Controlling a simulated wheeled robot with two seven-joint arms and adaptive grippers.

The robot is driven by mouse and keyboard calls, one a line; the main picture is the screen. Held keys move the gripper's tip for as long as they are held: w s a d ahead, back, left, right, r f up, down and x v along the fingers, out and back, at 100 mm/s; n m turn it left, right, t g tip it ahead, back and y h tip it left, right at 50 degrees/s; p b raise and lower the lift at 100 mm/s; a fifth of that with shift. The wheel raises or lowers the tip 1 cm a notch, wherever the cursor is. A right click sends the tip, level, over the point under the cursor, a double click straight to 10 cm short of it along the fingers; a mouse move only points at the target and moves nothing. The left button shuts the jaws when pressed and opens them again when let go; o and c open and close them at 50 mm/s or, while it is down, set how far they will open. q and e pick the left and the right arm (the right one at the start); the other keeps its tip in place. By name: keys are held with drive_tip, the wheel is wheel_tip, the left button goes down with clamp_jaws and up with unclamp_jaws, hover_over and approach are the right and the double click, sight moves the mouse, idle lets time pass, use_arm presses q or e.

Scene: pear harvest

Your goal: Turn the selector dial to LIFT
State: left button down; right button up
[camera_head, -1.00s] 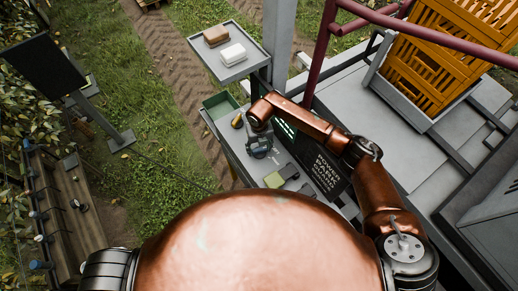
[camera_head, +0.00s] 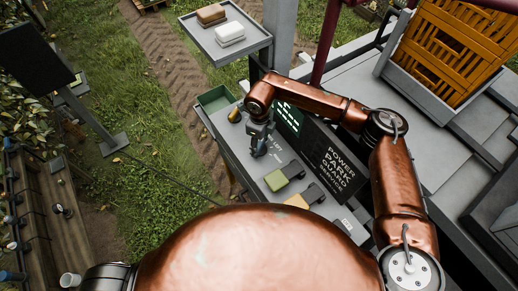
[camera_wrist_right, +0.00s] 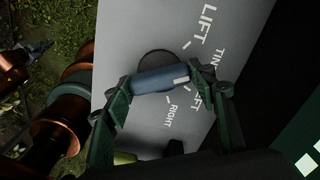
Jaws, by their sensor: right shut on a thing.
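The selector dial is a dark round base with a blue bar knob (camera_wrist_right: 158,79) on a grey panel (camera_wrist_right: 145,25) in the right wrist view. A white mark on the knob's right end points right, toward the side with TINT and a partly hidden label ending in "FT". LIFT (camera_wrist_right: 208,22) is printed above and to the right, RIGHT (camera_wrist_right: 170,116) below. My right gripper (camera_wrist_right: 163,80) is shut on the knob, one finger at each end. In the head view my right gripper (camera_head: 260,142) is over the panel and hides the dial. My left gripper is not in view.
A dark sign (camera_head: 336,162) reads POWER PARK GUARD SERVICE. A green bin (camera_head: 214,98) is at the panel's far end. A tray (camera_head: 230,52) with two blocks and an orange crate (camera_head: 450,50) stand beyond.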

sight(260, 145)
drive_tip(key=n+b, duration=0.1)
drive_tip(key=b, duration=0.1)
drive_tip(key=n+b, duration=0.1)
drive_tip(key=n, duration=0.1)
drive_tip(key=shift+f+b, duration=0.25)
drive_tip(key=shift+b, duration=0.15)
drive_tip(key=shift+r+n+b, duration=0.2)
drive_tip(key=shift+n+b, duration=1.05)
drive_tip(key=shift+n, duration=0.25)
drive_tip(key=o, duration=1.1)
drive_tip(key=shift+s, duration=0.1)
drive_tip(key=shift+o, duration=0.3)
drive_tip(key=shift+r, duration=0.2)
wheel_tip(260, 145, up, 12)
drive_tip(key=shift+f, duration=0.15)
